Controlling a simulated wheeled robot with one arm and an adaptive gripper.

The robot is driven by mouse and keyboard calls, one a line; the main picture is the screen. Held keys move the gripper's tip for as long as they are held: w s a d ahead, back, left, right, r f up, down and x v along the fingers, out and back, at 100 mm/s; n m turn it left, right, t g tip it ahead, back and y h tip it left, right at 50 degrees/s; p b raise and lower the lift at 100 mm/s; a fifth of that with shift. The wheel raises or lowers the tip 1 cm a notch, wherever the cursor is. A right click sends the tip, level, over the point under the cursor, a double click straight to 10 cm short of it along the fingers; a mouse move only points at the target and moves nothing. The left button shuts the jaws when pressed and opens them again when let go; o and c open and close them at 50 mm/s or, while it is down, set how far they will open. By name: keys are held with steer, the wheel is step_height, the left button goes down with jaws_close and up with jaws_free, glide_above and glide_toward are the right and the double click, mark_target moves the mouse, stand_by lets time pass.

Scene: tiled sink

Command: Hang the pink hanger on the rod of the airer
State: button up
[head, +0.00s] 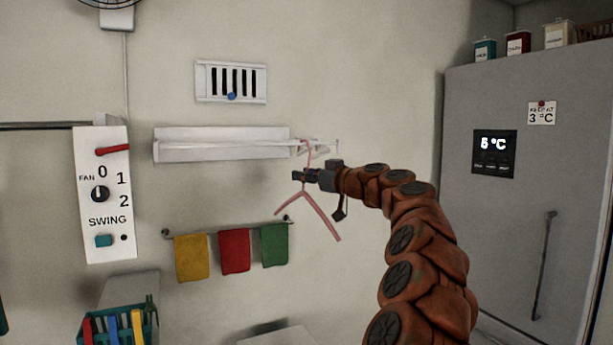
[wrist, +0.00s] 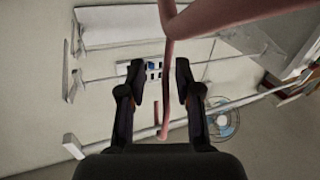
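The pink hanger (head: 320,216) is upright near the right end of the white wall airer (head: 205,152), its hook up at the height of the rods (wrist: 258,98). In the wrist view the hanger (wrist: 229,15) shows close up, its neck running down between my fingers. Its hook overlaps the nearer rod; whether it rests on it is hard to tell. My gripper (head: 299,176) is just below the rods, around the hanger's neck. In the wrist view the fingers (wrist: 161,78) are apart, with a gap on both sides of the neck.
Yellow, red and green cloths (head: 234,251) hang from a rail below. A vent (head: 231,82) is above the airer. A fan control panel (head: 103,194) is at left, and a grey fridge (head: 500,200) at right. A fan (wrist: 222,119) shows in the wrist view.

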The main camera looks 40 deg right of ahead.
steer(key=shift+s, duration=0.1)
steer(key=s, duration=1.2)
steer(key=shift+d, duration=0.2)
